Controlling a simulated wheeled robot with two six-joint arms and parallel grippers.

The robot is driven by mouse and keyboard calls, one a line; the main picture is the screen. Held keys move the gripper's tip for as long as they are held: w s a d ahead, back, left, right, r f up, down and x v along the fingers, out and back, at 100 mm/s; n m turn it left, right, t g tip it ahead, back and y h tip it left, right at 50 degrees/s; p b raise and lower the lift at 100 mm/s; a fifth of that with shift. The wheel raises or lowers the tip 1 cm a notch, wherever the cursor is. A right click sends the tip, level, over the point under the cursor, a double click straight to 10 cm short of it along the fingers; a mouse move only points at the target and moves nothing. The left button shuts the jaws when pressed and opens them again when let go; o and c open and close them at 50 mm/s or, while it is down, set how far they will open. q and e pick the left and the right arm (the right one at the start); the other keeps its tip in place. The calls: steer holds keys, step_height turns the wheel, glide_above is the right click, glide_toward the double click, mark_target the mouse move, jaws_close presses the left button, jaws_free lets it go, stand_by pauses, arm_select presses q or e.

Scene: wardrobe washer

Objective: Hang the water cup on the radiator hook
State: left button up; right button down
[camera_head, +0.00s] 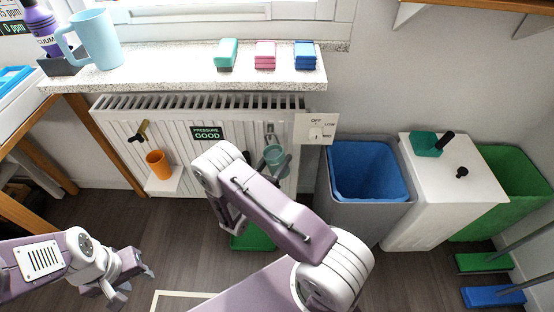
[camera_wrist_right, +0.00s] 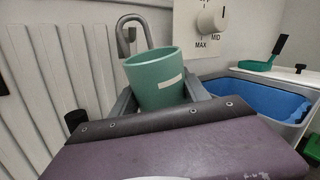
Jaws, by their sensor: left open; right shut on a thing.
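A teal-green cup (camera_head: 275,155) with a pale stripe is in front of the radiator's right end. In the right wrist view the cup (camera_wrist_right: 155,72) stands nearly upright between the fingers of my right gripper (camera_wrist_right: 160,95), which is shut on it. A grey hook (camera_wrist_right: 130,32) is on the radiator just behind and above the cup's rim; it also shows in the head view (camera_head: 270,130). I cannot tell whether cup and hook touch. The cup's handle is not visible. My left gripper (camera_head: 132,287) is open and empty above the floor, at lower left.
A light blue mug (camera_head: 95,40) stands on the sill (camera_head: 180,70). A grey bin (camera_head: 365,210) with blue liner is to the right.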

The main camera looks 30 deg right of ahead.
mark_target(277, 156)
steer(key=shift+w+d, duration=0.15)
steer(key=shift+w, duration=0.05)
steer(key=shift+w+d, duration=0.2)
steer(key=shift+w, duration=0.2)
steer(key=shift+f, duration=0.15)
steer(key=shift+w+d+f+b, duration=0.25)
steer(key=shift+w+d+b, duration=0.05)
steer(key=shift+w+b, duration=0.1)
stand_by(0.3)
steer(key=shift+w+f, duration=0.15)
steer(key=shift+f, duration=0.2)
stand_by(0.9)
steer(key=shift+c, duration=2.3)
jaws_free()
